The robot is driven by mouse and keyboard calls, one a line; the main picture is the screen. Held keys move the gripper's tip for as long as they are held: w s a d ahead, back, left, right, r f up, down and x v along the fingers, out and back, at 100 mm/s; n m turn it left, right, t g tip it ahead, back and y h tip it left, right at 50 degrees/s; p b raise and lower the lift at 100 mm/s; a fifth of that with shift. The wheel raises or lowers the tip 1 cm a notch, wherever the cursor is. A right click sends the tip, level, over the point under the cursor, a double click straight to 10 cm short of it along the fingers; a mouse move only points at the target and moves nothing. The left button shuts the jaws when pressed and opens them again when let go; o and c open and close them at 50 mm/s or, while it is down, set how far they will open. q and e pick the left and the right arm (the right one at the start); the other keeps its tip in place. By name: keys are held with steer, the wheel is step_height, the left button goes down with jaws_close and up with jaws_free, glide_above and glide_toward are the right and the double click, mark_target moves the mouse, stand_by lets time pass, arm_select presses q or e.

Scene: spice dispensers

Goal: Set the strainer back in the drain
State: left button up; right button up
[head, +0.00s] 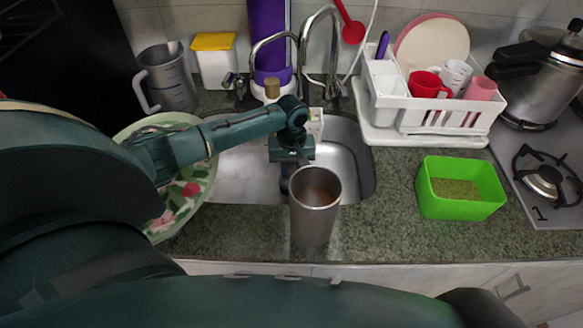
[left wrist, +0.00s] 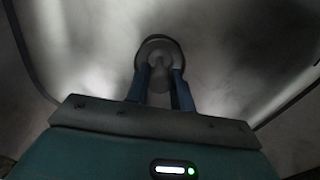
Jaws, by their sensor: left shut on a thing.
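The round metal strainer (left wrist: 158,46) shows in the left wrist view, between and just beyond my fingertips, low over the sink's bottom. My left gripper (left wrist: 160,78) is shut on its middle. In the head view, my left gripper (head: 287,183) reaches down into the steel sink (head: 236,172), and its tips and the strainer are hidden behind a tall metal cup. The drain is hidden under the strainer. I cannot tell whether the strainer is seated in it or held just above. My right gripper is not in view.
The metal cup (head: 314,215) stands at the sink's front edge, close to my left gripper. A floral plate (head: 196,205) lies left of the sink, partly under my arm. A faucet (head: 322,50) stands behind. A dish rack (head: 425,128) and green box (head: 460,207) are to the right.

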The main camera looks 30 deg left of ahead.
mark_target(291, 169)
arm_select(q)
steer(key=shift+f+b, duration=0.6)
steer(key=shift+f, duration=0.65)
steer(key=o, duration=1)
step_height(291, 169, up, 8)
steer(key=shift+f, duration=0.25)
